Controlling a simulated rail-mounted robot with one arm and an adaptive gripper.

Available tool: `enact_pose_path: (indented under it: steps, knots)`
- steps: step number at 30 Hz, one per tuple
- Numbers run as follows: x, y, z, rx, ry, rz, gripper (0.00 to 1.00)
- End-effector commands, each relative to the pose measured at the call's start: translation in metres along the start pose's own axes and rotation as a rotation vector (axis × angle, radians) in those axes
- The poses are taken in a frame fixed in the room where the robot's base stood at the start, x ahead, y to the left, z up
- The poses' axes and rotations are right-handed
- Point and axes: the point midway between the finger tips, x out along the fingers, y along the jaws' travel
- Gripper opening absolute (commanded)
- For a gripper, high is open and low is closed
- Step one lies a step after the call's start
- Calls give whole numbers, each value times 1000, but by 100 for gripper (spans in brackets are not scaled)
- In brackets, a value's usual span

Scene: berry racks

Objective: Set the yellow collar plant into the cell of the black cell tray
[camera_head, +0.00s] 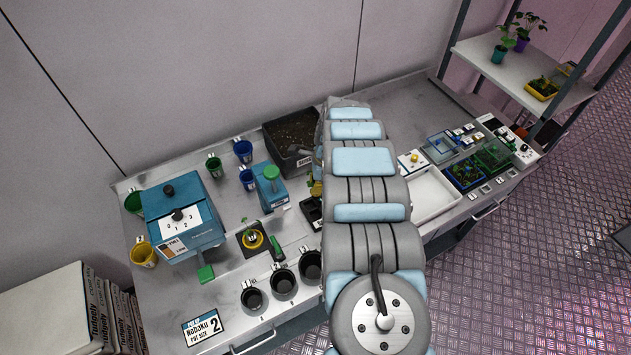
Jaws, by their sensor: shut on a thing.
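My gripper (318,172) is mostly hidden behind my arm; only a grey strip shows at the arm's left edge, and its fingertips cannot be made out. Just below it a small yellow and green thing (316,188) shows, which looks like the yellow collar plant in its grip, partly hidden. The black cell tray (311,213) lies just below that in the picture, its right part hidden by my arm. Whether plant and tray touch cannot be told.
A soil bin (291,142) stands behind, and a blue device with a green knob (270,184) to the left. Several dark pots (283,283) line the front edge. A blue dial box (182,218) is far left. A white tray (432,196) lies right of my arm.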

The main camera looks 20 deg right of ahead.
Motion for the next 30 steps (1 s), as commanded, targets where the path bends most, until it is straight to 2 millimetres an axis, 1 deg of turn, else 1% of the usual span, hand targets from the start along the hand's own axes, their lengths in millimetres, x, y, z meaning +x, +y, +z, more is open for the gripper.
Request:
enact_pose_path:
  steps: [8, 30]
  knots:
    - [12, 0, -2, 0, 0, 1, 0]
    - [59, 0, -12, 1, 0, 0, 0]
